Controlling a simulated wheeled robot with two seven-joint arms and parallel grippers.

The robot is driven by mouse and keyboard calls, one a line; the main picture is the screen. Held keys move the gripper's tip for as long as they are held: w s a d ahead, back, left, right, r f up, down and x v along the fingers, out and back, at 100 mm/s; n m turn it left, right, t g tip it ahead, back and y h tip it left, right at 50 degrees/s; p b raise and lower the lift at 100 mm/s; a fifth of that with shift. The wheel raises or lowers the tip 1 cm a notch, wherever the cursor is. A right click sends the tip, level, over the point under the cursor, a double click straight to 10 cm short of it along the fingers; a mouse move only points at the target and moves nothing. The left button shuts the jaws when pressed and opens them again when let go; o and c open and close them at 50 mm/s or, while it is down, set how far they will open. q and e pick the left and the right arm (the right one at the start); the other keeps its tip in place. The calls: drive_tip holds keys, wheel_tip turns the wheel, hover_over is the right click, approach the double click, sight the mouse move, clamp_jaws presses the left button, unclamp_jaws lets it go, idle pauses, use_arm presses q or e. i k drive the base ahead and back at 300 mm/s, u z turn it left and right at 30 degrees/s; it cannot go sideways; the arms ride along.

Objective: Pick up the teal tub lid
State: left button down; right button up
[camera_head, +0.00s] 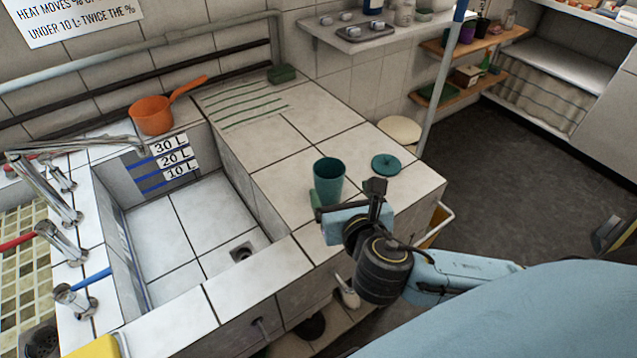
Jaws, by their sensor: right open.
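The teal tub lid (386,164) is a round flat disc with a small knob. It lies on the white tiled counter (290,140) near its right edge. A teal tub (329,180) stands upright and open just left of the lid. My right gripper (350,200) is in front of the tub and lid, with its arm coming in from the lower right. It is open, and no object shows between its fingers. It appears apart from the lid, on the near side of it. My left gripper is not in view.
A tiled sink basin (190,225) with a drain lies left of the counter. An orange saucepan (152,115) sits on the back ledge. A green sponge (282,74) lies at the counter's back corner. Metal taps (60,245) line the left. A pale post (440,85) rises behind the lid.

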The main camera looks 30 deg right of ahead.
sight(388, 165)
drive_tip(key=z, duration=1.5)
